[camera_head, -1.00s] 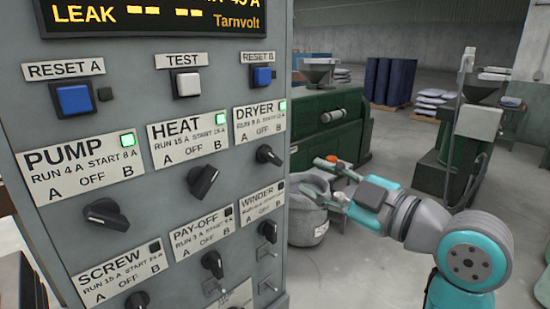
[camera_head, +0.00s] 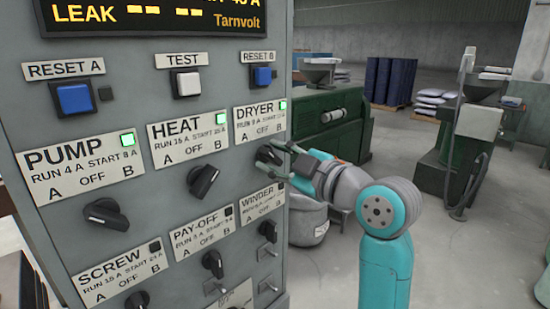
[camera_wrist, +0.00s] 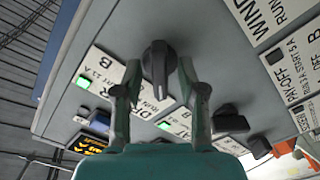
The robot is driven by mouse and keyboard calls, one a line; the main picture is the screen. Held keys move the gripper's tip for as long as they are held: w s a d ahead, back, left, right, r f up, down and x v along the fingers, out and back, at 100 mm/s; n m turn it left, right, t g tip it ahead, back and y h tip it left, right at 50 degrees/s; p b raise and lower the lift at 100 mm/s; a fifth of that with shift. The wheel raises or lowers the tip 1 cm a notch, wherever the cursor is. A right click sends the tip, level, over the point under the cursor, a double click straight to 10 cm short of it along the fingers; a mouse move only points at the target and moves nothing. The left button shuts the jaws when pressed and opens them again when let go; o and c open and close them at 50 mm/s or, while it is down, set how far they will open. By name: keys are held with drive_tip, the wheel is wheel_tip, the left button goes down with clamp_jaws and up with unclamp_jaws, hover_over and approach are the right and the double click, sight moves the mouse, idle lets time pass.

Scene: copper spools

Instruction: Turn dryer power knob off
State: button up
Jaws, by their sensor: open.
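The dryer knob (camera_wrist: 158,70) is a black rotary knob below the DRYER label (camera_head: 259,121), whose green lamp is lit. In the wrist view it stands between the two open fingers of my gripper (camera_wrist: 157,82). I cannot tell whether the fingers touch it. In the head view my gripper (camera_head: 278,163) is at the right edge of the panel and partly covers the dryer knob (camera_head: 266,155). The exact knob direction is hard to read there.
The grey panel (camera_head: 225,165) also carries the heat knob (camera_head: 204,182), the pump knob (camera_head: 106,214) and the pay-off knob (camera_head: 213,264). A winder knob (camera_head: 268,231) sits just below my gripper. Green machinery (camera_head: 335,125) stands behind on open floor.

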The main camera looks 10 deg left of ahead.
clamp_jaws()
drive_tip(key=shift+m, duration=0.4)
drive_tip(key=m, duration=0.3)
drive_tip(key=shift+m, duration=0.3)
drive_tip(key=m, duration=0.4)
drive_tip(key=shift+w, duration=0.1)
drive_tip(key=shift+m, duration=0.3)
